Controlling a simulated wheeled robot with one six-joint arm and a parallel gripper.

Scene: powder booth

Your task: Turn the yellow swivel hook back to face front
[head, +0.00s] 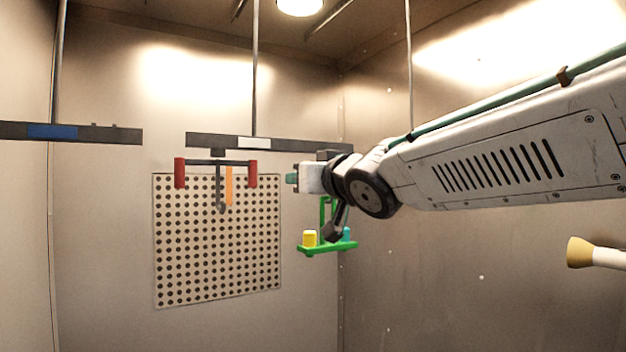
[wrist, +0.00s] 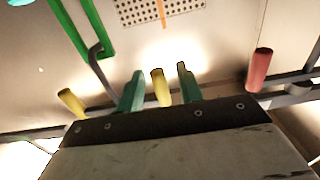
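The yellow swivel hook shows in the wrist view as two yellow handles, one at the left (wrist: 72,102) and one in the middle (wrist: 160,87). A dark bent hook (wrist: 97,62) near them carries a green frame (wrist: 82,27). My gripper (wrist: 160,69) is open, with a teal finger on each side of the middle yellow handle and gaps showing on both sides. In the head view my gripper (head: 291,178) is by the middle rail, above the green frame (head: 327,249). My wrist hides the yellow handles there, so I cannot tell the hook's exact facing.
A red-handled hook (head: 218,162) with an orange strip (head: 229,186) hangs just left of my gripper. The middle rail (head: 215,140) and a left rail (head: 105,134) hang overhead. A perforated panel (head: 200,265) is behind. A yellow-tipped nozzle (head: 579,252) is at right.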

